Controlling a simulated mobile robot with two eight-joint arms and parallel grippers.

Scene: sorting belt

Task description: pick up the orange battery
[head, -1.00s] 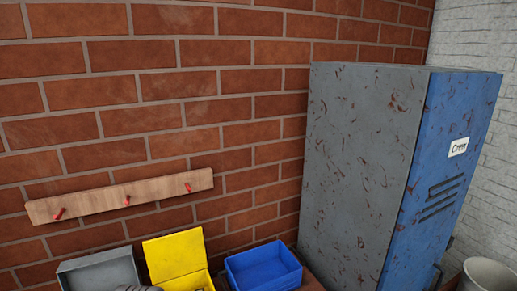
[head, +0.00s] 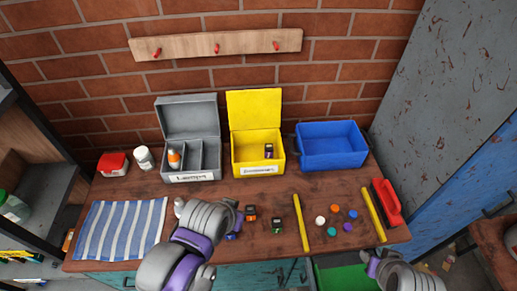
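A small orange-and-black block, which looks like the orange battery (head: 250,212), lies on the wooden table (head: 330,262) in the middle of the head view. A green-and-black block (head: 277,227) lies to its right and a little nearer. A small blue item (head: 232,236) shows to its left, close to my arm. My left arm reaches over the table's front, its far end just left of the orange battery; no fingers can be made out clearly. My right arm shows at the lower right, by the table's front edge, with no fingertips distinct.
A grey box (head: 192,177), a yellow box (head: 257,170) and a blue bin (head: 331,147) stand along the back. A striped cloth (head: 120,230) lies left.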

